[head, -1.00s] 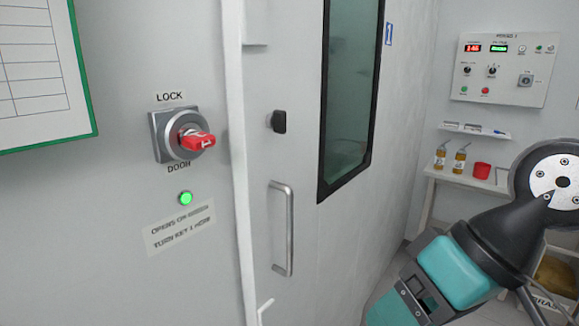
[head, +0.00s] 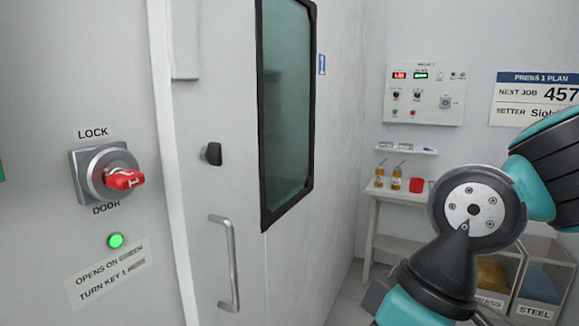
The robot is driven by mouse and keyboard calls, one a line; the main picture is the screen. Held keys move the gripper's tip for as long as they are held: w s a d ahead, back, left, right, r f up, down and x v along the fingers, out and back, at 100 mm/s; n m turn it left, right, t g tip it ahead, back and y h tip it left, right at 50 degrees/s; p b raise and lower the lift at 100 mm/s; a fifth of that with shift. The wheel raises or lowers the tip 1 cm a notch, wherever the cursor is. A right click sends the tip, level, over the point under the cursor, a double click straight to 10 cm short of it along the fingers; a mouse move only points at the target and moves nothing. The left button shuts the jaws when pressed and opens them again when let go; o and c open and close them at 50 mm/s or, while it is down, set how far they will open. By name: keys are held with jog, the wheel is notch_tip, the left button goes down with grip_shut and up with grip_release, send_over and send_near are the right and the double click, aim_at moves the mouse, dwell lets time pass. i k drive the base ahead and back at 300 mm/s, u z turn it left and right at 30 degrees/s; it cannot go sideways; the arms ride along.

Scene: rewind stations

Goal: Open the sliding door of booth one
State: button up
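The sliding door (head: 205,190) is a light grey panel with a dark-framed window (head: 287,110), a black knob (head: 212,154) and a vertical metal bar handle (head: 231,265). It appears shut against the frame at its left. Left of it is a lock switch with a red key (head: 125,180), marked LOCK above and DOOR below. My arm shows at the right, apart from the door. My gripper is not clearly visible.
A control panel (head: 425,95) with red and green displays hangs on the back wall. Below it are a small shelf (head: 407,150) and a bench (head: 373,225) with two amber bottles and a red cup (head: 416,185). Bins marked BRASS and STEEL (head: 540,285) stand at lower right.

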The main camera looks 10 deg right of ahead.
aim_at(240, 262)
jog(key=u, duration=0.05)
jog(key=k, duration=1.1)
jog(key=z, duration=1.05)
jog(key=i, duration=1.2)
jog(key=u, duration=0.7)
jog(key=i, duration=0.35)
jog(key=u, duration=0.4)
